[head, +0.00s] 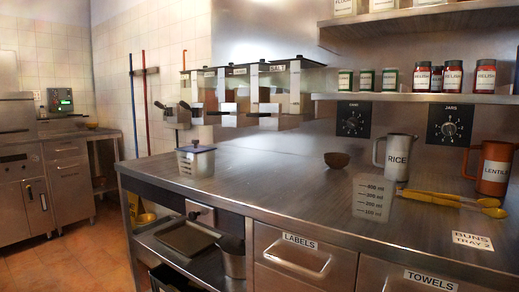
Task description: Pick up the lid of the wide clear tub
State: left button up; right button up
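A small squarish clear-looking tub (196,164) with pale markings on its front stands on the steel counter, left of the middle in the head view. A dark bluish lid (198,149) with a small knob on top rests on it. This is the only lidded tub I can make out on the counter. Neither of my grippers shows in the head view.
The steel counter (270,190) is mostly clear around the tub. A small brown bowl (337,160), a clear measuring vessel (372,198), a RICE jug (397,158), an orange LENTIL jug (495,168) and yellow utensils (450,199) stand to the right. Wall dispensers (262,92) hang behind.

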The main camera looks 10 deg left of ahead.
aim_at(196, 148)
jog(key=j+z, duration=0.6)
jog(key=z, duration=0.2)
jog(key=j+z, duration=0.35)
jog(key=k+j+z, duration=0.2)
jog(key=j, duration=0.15)
jog(key=j+z, duration=0.15)
jog(key=j, duration=0.15)
jog(key=k+j+z, duration=0.2)
jog(key=k+j, duration=0.05)
jog(key=j, duration=0.05)
